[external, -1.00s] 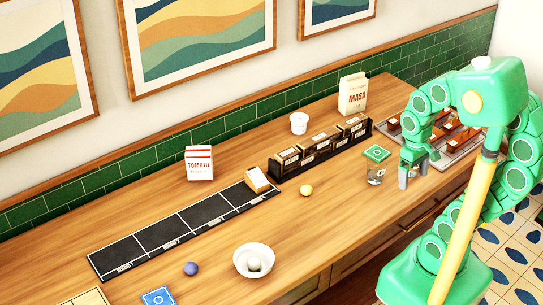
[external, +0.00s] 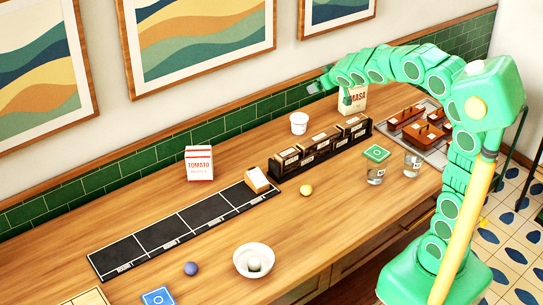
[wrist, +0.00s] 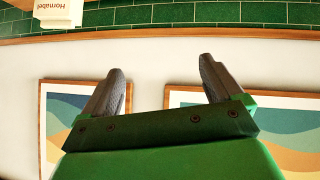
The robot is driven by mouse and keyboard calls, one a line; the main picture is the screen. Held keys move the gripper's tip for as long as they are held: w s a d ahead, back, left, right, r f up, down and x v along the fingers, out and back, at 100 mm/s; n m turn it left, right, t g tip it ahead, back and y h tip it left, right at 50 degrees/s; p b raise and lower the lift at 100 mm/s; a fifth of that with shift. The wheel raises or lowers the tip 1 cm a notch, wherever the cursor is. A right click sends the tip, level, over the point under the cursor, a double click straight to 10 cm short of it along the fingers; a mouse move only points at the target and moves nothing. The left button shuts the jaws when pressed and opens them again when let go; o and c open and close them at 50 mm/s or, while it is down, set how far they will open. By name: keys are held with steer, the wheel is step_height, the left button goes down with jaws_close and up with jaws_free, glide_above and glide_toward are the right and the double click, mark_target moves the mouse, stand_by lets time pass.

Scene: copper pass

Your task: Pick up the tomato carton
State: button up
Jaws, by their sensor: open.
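The tomato carton (external: 199,163) is a white box with a red band and red lettering. It stands upright on the counter near the green tile wall, at the left middle of the external view. My gripper (external: 318,85) is raised near the back wall, up and to the right of the carton and well apart from it. In the wrist view my gripper (wrist: 155,85) shows two dark fingers spread wide with nothing between them. The carton is not clearly identifiable in the wrist view.
A masa bag (external: 353,98) stands beneath my arm. A white cup (external: 299,123), a black rack of boxes (external: 322,146) and a black strip (external: 178,229) with a small box (external: 257,180) lie along the counter. A white bowl (external: 254,261) stands in front. Counter around the carton is mostly clear.

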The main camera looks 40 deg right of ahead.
steer(key=w+a+f+n+t+y, duration=0.1)
steer(key=w+a+f+n+y, duration=0.2)
steer(key=w+a, duration=0.5)
steer(key=w+a+f+n+t+y, duration=0.2)
steer(key=w+a+f+y, duration=0.1)
steer(key=w+a, duration=0.45)
steer(key=n+g+y, duration=0.5)
steer(key=n+y, duration=0.1)
steer(key=y, duration=0.2)
glide_toward(198, 156)
steer(key=w, duration=0.2)
steer(key=w+a+f, duration=0.1)
steer(key=w, duration=0.1)
steer(key=shift+f, duration=0.1)
steer(key=shift+h, duration=0.4)
steer(key=shift+d+f+x, duration=0.1)
steer(key=shift+f+x, duration=0.15)
steer(key=shift+x, duration=1.05)
steer(key=shift+d+f+x, duration=0.1)
steer(key=shift+f+x, duration=0.2)
steer(key=shift+x, duration=1)
steer(key=shift+d+f+x, duration=0.1)
steer(key=shift+f+x, duration=0.15)
steer(key=shift+x, duration=1.05)
steer(key=shift+s, duration=0.15)
steer(key=shift+c, duration=0.2)
